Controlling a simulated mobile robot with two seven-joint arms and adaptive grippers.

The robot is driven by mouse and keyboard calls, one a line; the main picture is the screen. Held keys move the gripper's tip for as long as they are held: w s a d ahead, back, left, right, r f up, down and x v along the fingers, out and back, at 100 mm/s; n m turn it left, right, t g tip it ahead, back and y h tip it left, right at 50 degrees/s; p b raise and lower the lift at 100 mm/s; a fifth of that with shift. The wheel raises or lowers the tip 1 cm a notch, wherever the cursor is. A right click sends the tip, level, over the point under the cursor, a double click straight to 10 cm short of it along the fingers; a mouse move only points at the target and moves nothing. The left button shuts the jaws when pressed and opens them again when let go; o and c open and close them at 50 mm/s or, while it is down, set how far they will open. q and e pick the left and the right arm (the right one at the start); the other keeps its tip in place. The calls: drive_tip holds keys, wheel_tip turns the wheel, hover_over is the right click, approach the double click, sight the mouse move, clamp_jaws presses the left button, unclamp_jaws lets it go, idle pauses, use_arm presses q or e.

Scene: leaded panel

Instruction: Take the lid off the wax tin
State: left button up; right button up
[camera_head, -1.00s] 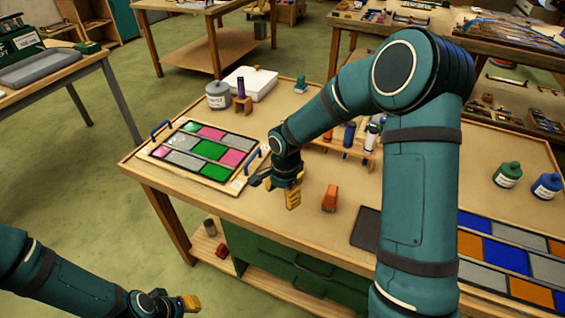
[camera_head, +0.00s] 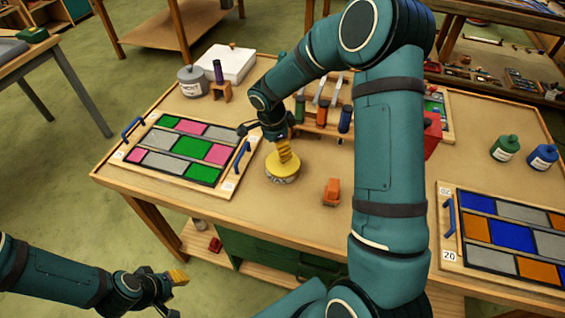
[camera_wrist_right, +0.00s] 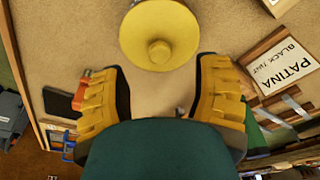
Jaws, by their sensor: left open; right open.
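The wax tin (camera_head: 281,179), round with a pale labelled side, stands upright on the bench. Its yellow lid (camera_head: 272,166) is on top; the wrist view shows the lid (camera_wrist_right: 142,35) with a round knob in its middle. My right gripper (camera_head: 287,152) is just above the tin in the head view, its yellow finger covering part of the lid. In the wrist view the right gripper (camera_wrist_right: 163,100) is open and empty, with the lid beyond the fingertips. My left gripper (camera_head: 177,281) is open and empty at the lower left, away from the bench top.
A pink-green panel (camera_head: 180,150) lies left of the tin, a blue-orange panel (camera_head: 505,235) at the right. An orange tool (camera_head: 332,191) is close to the tin's right. Behind stand a tool rack (camera_head: 316,130), a grey pot (camera_head: 192,82) and a white box (camera_head: 228,64).

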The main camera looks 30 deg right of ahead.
drive_tip(key=shift+s+d+f, duration=0.1)
drive_tip(key=shift+d+f, duration=0.1)
drive_tip(key=shift+f, duration=0.85)
drive_tip(key=shift+w+d+f, duration=0.1)
drive_tip(key=shift+d+f, duration=0.1)
drive_tip(key=shift+f, duration=0.8)
drive_tip(key=shift+s+d+f, duration=0.1)
drive_tip(key=shift+d+f, duration=0.1)
drive_tip(key=shift+f, duration=0.85)
clamp_jaws()
